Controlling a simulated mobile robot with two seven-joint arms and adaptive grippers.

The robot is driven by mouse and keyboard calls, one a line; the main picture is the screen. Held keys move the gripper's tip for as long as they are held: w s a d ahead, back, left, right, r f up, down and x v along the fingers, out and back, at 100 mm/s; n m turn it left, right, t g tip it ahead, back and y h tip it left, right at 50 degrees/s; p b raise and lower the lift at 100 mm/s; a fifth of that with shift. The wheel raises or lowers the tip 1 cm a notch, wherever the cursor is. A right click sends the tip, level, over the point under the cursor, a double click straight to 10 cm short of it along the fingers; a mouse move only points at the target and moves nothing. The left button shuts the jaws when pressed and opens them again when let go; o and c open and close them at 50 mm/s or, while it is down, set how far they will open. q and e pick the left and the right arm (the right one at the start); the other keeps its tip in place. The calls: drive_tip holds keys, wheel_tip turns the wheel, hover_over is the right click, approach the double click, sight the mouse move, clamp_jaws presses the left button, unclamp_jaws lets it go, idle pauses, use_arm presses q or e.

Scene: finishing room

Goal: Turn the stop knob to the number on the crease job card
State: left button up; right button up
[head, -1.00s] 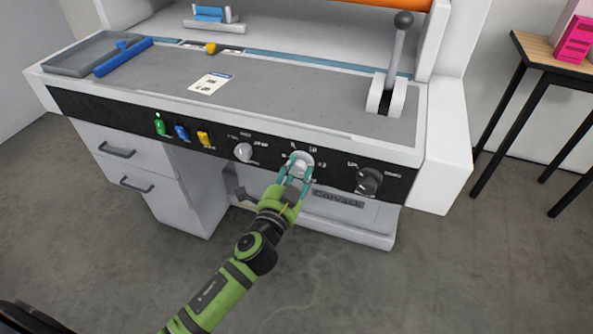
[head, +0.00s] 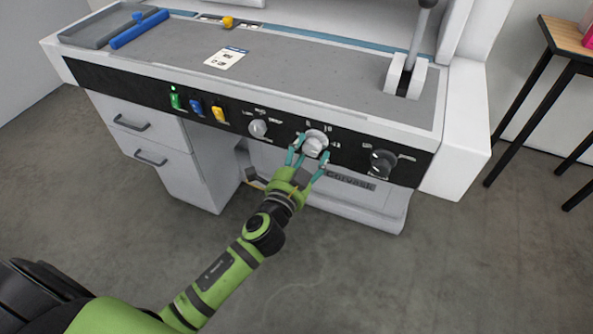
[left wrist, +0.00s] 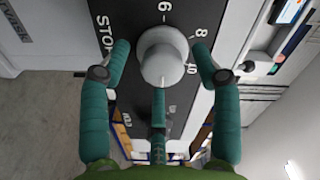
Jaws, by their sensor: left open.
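The stop knob (head: 314,144) is a pale round knob on the machine's black front panel. In the left wrist view the stop knob (left wrist: 164,56) has STOP to its left and the numbers 6, 8 and 10 around it. My left gripper (head: 308,160) is open, its teal fingers spread in front of and just below the knob. In the left wrist view the left gripper's fingers (left wrist: 160,62) stand apart on both sides of the knob, with gaps. The crease job card (head: 225,58) lies on the grey bed; its print is too small to read. My right gripper is not in view.
A smaller white knob (head: 258,129) is left of the stop knob, and a dark knob (head: 383,162) is right. Green, blue and yellow switches (head: 197,106) sit further left. A lever (head: 411,60) stands on the bed. Floor in front is clear.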

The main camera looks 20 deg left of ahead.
use_arm(q)
drive_tip(key=s, duration=1.1)
drive_tip(key=shift+a, duration=0.25)
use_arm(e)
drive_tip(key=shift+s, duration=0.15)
use_arm(q)
drive_tip(key=s+a+f+n+g+p, duration=0.15)
drive_tip(key=s+f+g, duration=0.35)
drive_tip(key=f, duration=1)
drive_tip(key=s+f+n+g+p, duration=0.3)
drive_tip(key=s+f+g, duration=0.15)
drive_tip(key=f, duration=1.05)
drive_tip(key=s+a+f+n+g+p, duration=0.2)
drive_tip(key=s+f, duration=0.4)
drive_tip(key=s, duration=0.7)
drive_tip(key=s+a+f+n+g+p, duration=0.1)
drive_tip(key=s+f+n+g, duration=0.2)
drive_tip(key=s, duration=1)
wheel_tip(320, 180, down, 3)
drive_tip(key=shift+a+f+g+y+p, duration=0.15)
drive_tip(key=shift+a+g+y+p, duration=0.2)
drive_tip(key=shift+g, duration=0.9)
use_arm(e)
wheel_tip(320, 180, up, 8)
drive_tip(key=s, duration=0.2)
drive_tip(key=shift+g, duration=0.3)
use_arm(q)
drive_tip(key=shift+n, duration=0.25)
